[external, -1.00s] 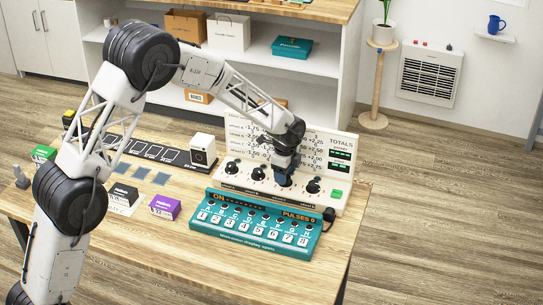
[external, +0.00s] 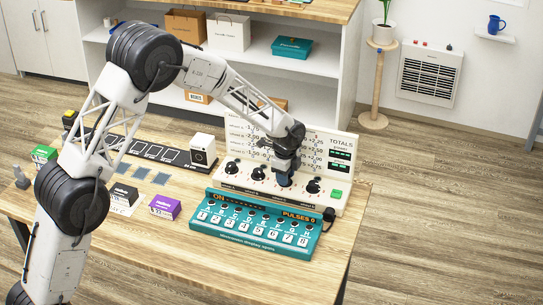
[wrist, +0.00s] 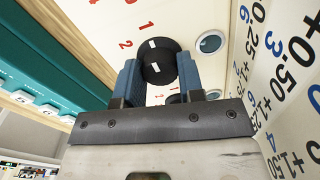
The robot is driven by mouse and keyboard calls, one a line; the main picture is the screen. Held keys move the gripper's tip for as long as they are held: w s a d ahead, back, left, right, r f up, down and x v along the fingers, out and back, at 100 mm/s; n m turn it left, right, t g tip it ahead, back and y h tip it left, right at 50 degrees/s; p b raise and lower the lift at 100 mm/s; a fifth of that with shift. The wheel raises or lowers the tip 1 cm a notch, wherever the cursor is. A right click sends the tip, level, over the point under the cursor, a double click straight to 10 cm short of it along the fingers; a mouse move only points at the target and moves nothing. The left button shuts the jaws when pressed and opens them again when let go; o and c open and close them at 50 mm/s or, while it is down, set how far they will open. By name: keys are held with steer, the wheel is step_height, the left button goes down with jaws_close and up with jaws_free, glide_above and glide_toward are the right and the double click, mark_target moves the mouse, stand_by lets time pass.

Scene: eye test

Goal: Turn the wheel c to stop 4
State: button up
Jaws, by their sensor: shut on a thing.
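The white control panel (external: 222,178) carries a row of black wheels with pointer marks. My gripper (external: 284,181) is over the third wheel from the left, which it mostly hides in the external view. In the wrist view, my gripper (wrist: 160,72) has its two blue fingers shut on either side of a black wheel (wrist: 155,57) with white marks on it. Red numerals, among them 1 and 2, stand around this wheel. The wheel letters are too small to read, so I cannot confirm which is wheel c.
Other wheels stand close by: two to the left (external: 257,174) and one to the right (external: 313,187). A teal switch box (external: 250,240) lies in front, and an upright board (external: 341,143) with printed numbers rises close behind. Bare table shows at the right.

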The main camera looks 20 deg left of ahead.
steer(key=shift+n, duration=0.5)
steer(key=n, duration=0.2)
steer(key=shift+n, duration=0.3)
steer(key=n, duration=0.3)
steer(key=shift+n, duration=0.4)
steer(key=n, duration=1.2)
steer(key=shift+n, duration=0.3)
steer(key=n, duration=0.6)
steer(key=shift+n, duration=0.4)
steer(key=o, duration=0.9)
